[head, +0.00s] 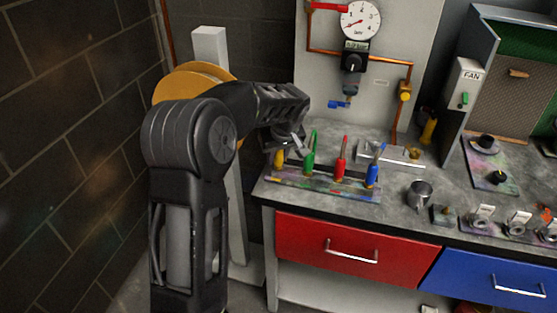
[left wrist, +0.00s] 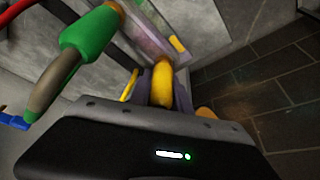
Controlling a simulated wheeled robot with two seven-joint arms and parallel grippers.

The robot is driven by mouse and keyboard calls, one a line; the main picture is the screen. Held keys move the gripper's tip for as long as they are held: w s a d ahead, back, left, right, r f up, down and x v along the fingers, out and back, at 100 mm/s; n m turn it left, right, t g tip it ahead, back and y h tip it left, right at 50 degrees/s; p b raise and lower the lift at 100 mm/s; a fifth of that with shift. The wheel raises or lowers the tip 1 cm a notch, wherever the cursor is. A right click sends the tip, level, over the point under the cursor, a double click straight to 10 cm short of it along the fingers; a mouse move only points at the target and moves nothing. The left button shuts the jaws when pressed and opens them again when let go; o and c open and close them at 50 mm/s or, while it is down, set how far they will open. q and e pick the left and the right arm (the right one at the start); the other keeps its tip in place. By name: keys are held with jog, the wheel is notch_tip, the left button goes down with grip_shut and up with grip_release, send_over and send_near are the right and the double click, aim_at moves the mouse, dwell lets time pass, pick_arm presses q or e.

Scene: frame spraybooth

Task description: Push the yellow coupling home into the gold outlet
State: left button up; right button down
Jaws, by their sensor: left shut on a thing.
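The yellow coupling (head: 278,158) is at the left end of the paint-stained rack (head: 325,188), beside the green coupling. My left gripper (head: 290,147) reaches down at it from the upper left. In the left wrist view, the left fingers (left wrist: 163,92) are shut on the yellow coupling (left wrist: 161,83), which shows between them. Its lower end is near the rack, but I cannot tell how it sits. A small gold fitting (head: 413,152) stands on a pale plate at the back of the bench; I cannot tell if it is the gold outlet. My right gripper is not in view.
Green (head: 311,155), red (head: 341,160) and blue (head: 373,173) couplings stand upright along the rack. The green one (left wrist: 90,40) is close in the left wrist view. A metal cup (head: 420,194) stands to the right. A gauge (head: 361,20) and copper pipes are above the bench.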

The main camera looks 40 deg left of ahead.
pick_arm(q)
grip_shut()
jog(key=shift+r, duration=0.25)
notch_tip(320, 180, up, 10)
jog(key=b, duration=0.1)
jog(key=shift+f, duration=0.25)
dwell(0.5)
